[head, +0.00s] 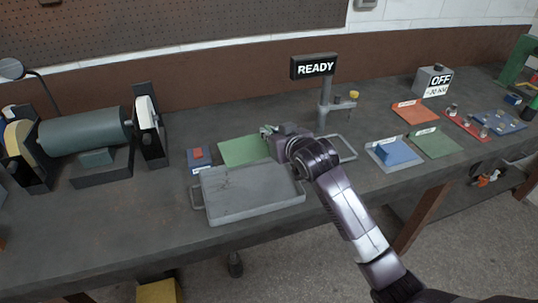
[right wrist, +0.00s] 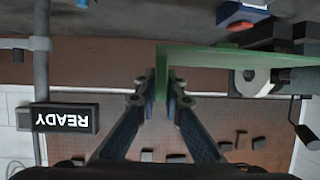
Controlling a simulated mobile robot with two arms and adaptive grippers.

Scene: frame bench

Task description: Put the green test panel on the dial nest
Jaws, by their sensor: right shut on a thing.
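The green test panel (head: 242,151) is a thin flat sheet behind the grey tray in the head view. My right gripper (head: 268,131) is at its right end. In the right wrist view the panel (right wrist: 235,57) reaches out to the right, and the fingers (right wrist: 162,88) are shut on its edge. A grey post fixture (head: 325,104) with a side arm and yellow tip stands under a READY sign (head: 315,67). It may be the dial nest; its base is partly hidden by my arm. My left gripper is not in view.
A grey handled tray (head: 250,205) lies in front of the panel. A blue block with a red top (head: 198,158) is left of it, then a roller machine (head: 85,132). Labelled orange (head: 415,112), green (head: 436,143) and blue (head: 397,152) pieces lie to the right.

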